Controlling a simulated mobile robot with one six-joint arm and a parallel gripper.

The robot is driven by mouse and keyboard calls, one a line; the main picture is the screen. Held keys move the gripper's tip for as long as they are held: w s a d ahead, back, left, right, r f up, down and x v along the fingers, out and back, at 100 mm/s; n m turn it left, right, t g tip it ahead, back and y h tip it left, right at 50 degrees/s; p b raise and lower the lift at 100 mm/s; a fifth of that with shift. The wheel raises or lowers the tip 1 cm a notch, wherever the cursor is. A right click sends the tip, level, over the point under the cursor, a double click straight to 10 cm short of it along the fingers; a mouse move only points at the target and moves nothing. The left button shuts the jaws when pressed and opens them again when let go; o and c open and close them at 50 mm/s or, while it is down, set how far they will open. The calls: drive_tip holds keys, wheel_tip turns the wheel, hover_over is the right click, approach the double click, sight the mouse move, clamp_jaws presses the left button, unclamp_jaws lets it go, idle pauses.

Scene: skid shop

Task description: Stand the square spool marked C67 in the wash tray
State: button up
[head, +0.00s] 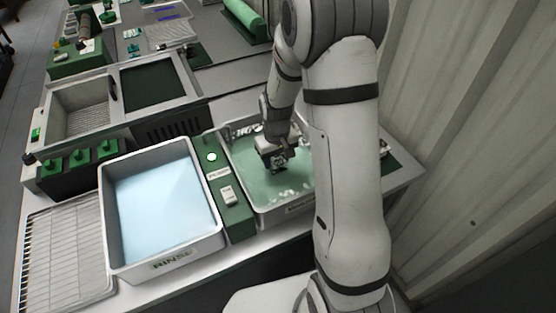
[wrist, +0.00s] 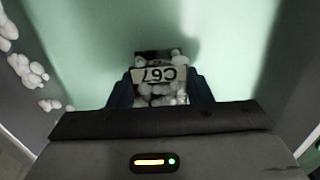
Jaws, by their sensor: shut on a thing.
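My gripper (head: 279,163) reaches down into the wash tray (head: 228,163), which holds green liquid with white foam at its edges. In the wrist view, the spool marked C67 (wrist: 159,75) sits between the two dark fingers of my gripper (wrist: 160,92). Its label reads upside down, and white foam clings around it. My gripper is shut on the spool. The spool's lower part is hidden, and I cannot tell whether it touches the tray floor. In the head view the spool is mostly hidden by my gripper.
A tray marked RINSE (head: 160,262) with pale blue liquid stands to the left. A green panel (head: 238,222) with a switch lies between the trays. A wire rack (head: 62,262) is at the far left. A corrugated wall (head: 470,150) rises close on the right.

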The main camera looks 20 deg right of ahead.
sight(277, 160)
drive_tip(key=shift+f, duration=0.15)
drive_tip(key=o, duration=1.1)
wheel_tip(277, 160, up, 11)
drive_tip(key=s+r+m+t, duration=0.1)
drive_tip(key=s+r, duration=0.4)
drive_tip(key=s, duration=0.4)
drive_tip(key=s+r+m+t, duration=0.1)
drive_tip(key=s+r, duration=0.4)
drive_tip(key=s, duration=0.4)
drive_tip(key=shift+s+d+p, duration=0.15)
drive_tip(key=shift+s+p, duration=0.15)
drive_tip(key=shift+p, duration=0.15)
